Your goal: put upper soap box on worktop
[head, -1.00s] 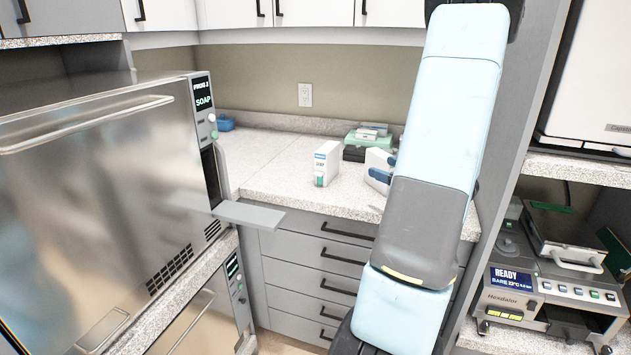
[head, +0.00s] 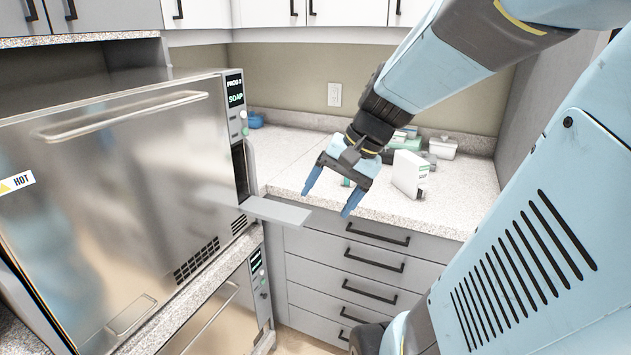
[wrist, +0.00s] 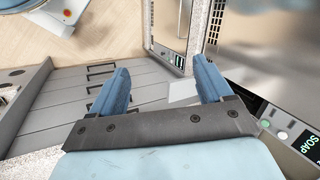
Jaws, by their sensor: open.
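A second box (head: 346,182) is mostly hidden behind my gripper, with only a small part showing. I cannot tell which is the upper soap box. My gripper (head: 329,201) is open and empty, in front of the worktop's front edge, fingers pointing down and left. In the wrist view my gripper (wrist: 160,65) has nothing between its fingers. The upper autoclave (head: 120,175), its display reading SOAP, has a grey flap (head: 275,212) sticking out below a dark side opening.
A lower autoclave (head: 222,310) stands under the upper one, which bears a HOT label (head: 16,182). Grey drawers (head: 350,260) are below the worktop. A white lidded container (head: 443,147) and green items stand at the back. The worktop's front right is clear.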

